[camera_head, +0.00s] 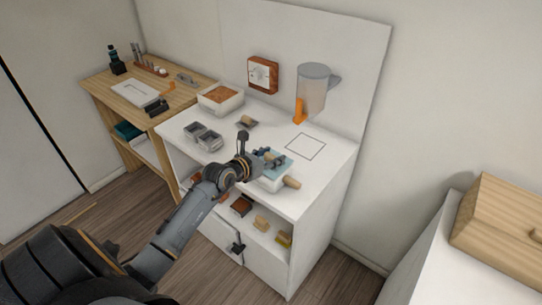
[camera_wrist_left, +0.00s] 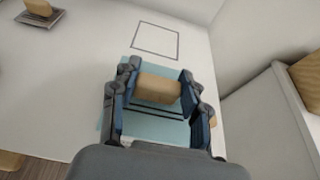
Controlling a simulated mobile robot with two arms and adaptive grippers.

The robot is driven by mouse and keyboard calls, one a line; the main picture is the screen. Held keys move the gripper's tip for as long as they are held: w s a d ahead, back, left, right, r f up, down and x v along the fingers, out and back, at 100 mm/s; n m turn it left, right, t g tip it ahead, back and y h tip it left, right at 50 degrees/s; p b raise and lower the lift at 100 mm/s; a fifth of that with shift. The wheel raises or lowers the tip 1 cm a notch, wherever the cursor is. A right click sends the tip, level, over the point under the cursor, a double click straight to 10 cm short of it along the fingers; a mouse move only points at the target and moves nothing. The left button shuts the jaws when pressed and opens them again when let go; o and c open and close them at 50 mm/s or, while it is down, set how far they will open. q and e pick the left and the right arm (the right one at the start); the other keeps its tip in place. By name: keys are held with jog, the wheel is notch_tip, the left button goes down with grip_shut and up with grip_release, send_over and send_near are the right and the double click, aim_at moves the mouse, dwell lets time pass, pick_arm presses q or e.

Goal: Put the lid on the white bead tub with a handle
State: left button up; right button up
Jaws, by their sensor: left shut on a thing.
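My left gripper (camera_head: 268,157) is shut on the wooden knob (camera_wrist_left: 158,88) of a light blue lid (camera_wrist_left: 112,118). In the head view the lid (camera_head: 277,169) is just above or on a white tub (camera_head: 271,184) near the counter's front edge. I cannot tell whether it is seated. A wooden handle (camera_head: 291,182) sticks out at the tub's right side. The gripper and lid hide the tub's inside. My right gripper is not in view.
An open white box of brown beads (camera_head: 220,99), grey trays (camera_head: 203,137) and a clear pitcher (camera_head: 312,90) stand on the white counter. A black-outlined square (camera_head: 305,146) is empty. A wooden desk (camera_head: 170,101) stands at left, a wooden box (camera_head: 500,229) at right.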

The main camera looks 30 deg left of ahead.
pick_arm(q)
jog(key=shift+f, duration=0.4)
dwell(0.5)
